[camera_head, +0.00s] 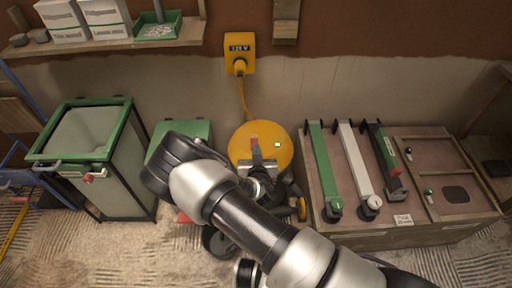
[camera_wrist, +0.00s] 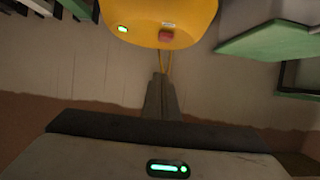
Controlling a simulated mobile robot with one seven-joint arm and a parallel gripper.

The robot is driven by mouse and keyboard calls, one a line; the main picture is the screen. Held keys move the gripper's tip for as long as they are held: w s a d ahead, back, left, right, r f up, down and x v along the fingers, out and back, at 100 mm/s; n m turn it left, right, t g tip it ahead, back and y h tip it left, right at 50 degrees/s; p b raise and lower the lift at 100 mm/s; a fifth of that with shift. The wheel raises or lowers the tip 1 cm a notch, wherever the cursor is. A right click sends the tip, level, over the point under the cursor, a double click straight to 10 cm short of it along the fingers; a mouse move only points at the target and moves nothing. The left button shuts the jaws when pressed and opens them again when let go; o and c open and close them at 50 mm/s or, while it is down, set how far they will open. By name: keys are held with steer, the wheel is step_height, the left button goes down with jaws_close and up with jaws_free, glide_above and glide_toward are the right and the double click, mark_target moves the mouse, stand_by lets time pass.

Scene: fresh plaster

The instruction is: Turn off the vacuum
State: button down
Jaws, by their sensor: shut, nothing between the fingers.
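The vacuum has a round yellow top (camera_head: 277,157) and stands on the floor by the wall. In the wrist view its yellow top (camera_wrist: 150,14) fills the upper middle. A red switch (camera_wrist: 166,36) sits near its edge, with a lit green light (camera_wrist: 122,29) beside it. The switch (camera_head: 254,138) also shows in the head view. My gripper (camera_head: 257,155) is over the vacuum's top, close to the switch. Its fingers (camera_wrist: 160,76) are shut and empty; their tips point at the switch, and I cannot tell whether they touch. My arm hides the vacuum's front.
A yellow power box (camera_head: 239,45) on the wall feeds a yellow cord (camera_head: 244,98). A workbench (camera_head: 350,240) with long tools stands right. A green-framed bin (camera_head: 100,155) stands left, and a shelf (camera_head: 110,44) hangs above it.

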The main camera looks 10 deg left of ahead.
steer(key=b+x, duration=0.2)
steer(key=x, duration=0.6)
steer(key=shift+w+f, duration=0.3)
steer(key=shift+f, duration=0.05)
step_height(320, 180, down, 2)
steer(key=shift+f, duration=0.2)
steer(key=shift+f+b, duration=0.4)
steer(key=shift+f, duration=0.35)
steer(key=shift+s+d+f+b, duration=0.1)
steer(key=shift+f+b, duration=0.4)
steer(key=shift+b, duration=0.05)
steer(key=shift+s, duration=0.1)
steer(key=shift+r, duration=0.25)
steer(key=shift+r+p, duration=0.6)
steer(key=shift+r, duration=0.05)
